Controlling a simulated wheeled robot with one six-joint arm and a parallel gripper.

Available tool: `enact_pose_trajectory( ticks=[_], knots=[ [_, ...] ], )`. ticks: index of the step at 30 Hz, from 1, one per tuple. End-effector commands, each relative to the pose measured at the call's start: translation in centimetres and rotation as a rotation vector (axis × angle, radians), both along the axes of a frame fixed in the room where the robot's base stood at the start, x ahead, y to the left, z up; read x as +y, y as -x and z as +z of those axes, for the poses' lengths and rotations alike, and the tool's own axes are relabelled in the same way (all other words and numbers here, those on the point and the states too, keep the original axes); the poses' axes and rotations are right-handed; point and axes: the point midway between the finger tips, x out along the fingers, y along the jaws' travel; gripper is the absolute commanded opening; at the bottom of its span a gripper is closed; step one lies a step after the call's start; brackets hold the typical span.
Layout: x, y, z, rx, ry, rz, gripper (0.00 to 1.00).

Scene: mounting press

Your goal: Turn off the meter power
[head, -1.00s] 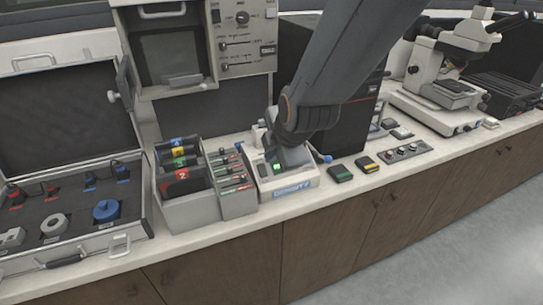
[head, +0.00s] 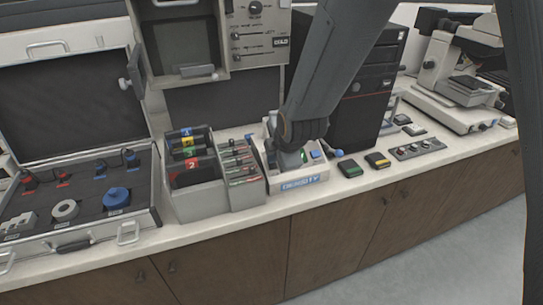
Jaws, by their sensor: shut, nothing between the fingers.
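The meter (head: 299,182) is a small white box on the counter with a blue label on its front that seems to read DENSITY. My gripper (head: 289,161) is over the top of the meter and hides much of it. A small green patch and a blue button (head: 316,154) show on the meter's top, right of my gripper. My gripper is shut with nothing held. Its fingertips are mostly hidden by my own arm, and I cannot tell whether they touch the meter. I cannot make out a power switch.
A rack with numbered coloured items (head: 196,199) and a tray of slim tools (head: 243,185) stand close left of the meter. A black tower (head: 368,100) stands behind right. Small green (head: 350,168) and yellow (head: 377,161) boxes lie right. An open case (head: 140,223) is far left.

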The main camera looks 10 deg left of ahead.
Motion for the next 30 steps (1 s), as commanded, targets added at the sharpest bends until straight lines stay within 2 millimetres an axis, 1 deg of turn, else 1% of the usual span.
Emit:
enact_pose_trajectory(
  ticks=[5, 15, 30],
  knots=[
    [0.1, -0.1, 0.0, 0.001, 0.001, 0.0, 0.0],
    [0.7, -1.0, -0.6, 0.0, 0.002, 0.002, 0.0],
    [0.9, -1.1, -0.7, -0.001, 0.0, 0.004, 0.0]
  ],
)
